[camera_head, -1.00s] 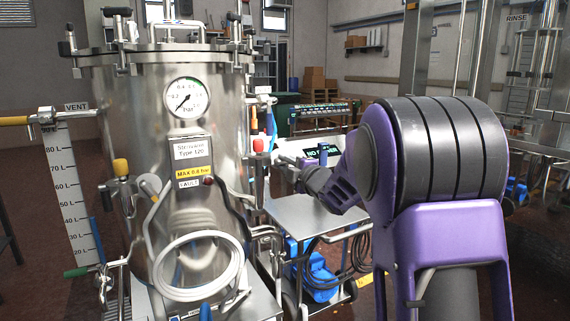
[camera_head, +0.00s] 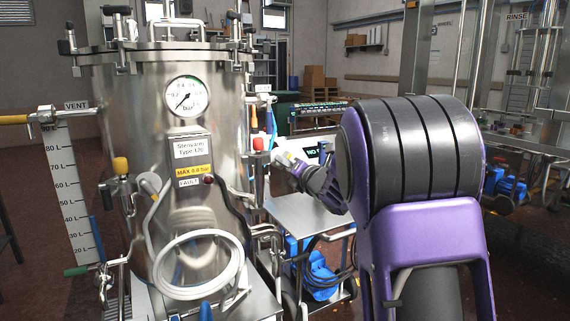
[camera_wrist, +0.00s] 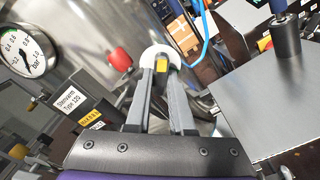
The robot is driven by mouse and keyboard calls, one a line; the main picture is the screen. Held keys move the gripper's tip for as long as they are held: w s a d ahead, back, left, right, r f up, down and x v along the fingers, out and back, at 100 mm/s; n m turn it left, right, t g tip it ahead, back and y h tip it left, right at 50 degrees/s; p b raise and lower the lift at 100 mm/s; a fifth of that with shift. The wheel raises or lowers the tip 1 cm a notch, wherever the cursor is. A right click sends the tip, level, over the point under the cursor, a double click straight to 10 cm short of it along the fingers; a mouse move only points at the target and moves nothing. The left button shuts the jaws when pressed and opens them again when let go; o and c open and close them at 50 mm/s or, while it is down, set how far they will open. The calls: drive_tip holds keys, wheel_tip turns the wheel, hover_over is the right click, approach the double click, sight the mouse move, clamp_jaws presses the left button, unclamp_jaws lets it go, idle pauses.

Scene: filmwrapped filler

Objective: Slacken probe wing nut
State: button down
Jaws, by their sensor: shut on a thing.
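The steel vessel (camera_head: 150,130) stands at left in the head view, with a pressure gauge (camera_head: 187,97) and a label plate on its front. My gripper (camera_wrist: 163,68) is shut on a small white round piece (camera_wrist: 174,53) with a yellow patch, in front of the vessel wall in the wrist view. In the head view my gripper (camera_head: 284,160) is just right of the vessel, and a pale piece with yellow shows at its tip. The fingers hide much of the piece. I cannot make out a wing nut or whether the piece is attached to anything.
A red-topped fitting (camera_head: 258,145) on the vessel's right side is close to my gripper. A steel cart (camera_head: 305,215) stands below it, with a blue pump (camera_head: 318,275) underneath. A dark display stands behind. A white hose (camera_head: 165,270) hangs coiled on the vessel front.

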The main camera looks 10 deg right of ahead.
drive_tip(key=shift+d+f+n, duration=0.1)
drive_tip(key=shift+n, duration=1.8)
drive_tip(key=c, duration=0.8)
unclamp_jaws()
drive_tip(key=v, duration=1.7)
drive_tip(key=shift+s, duration=0.15)
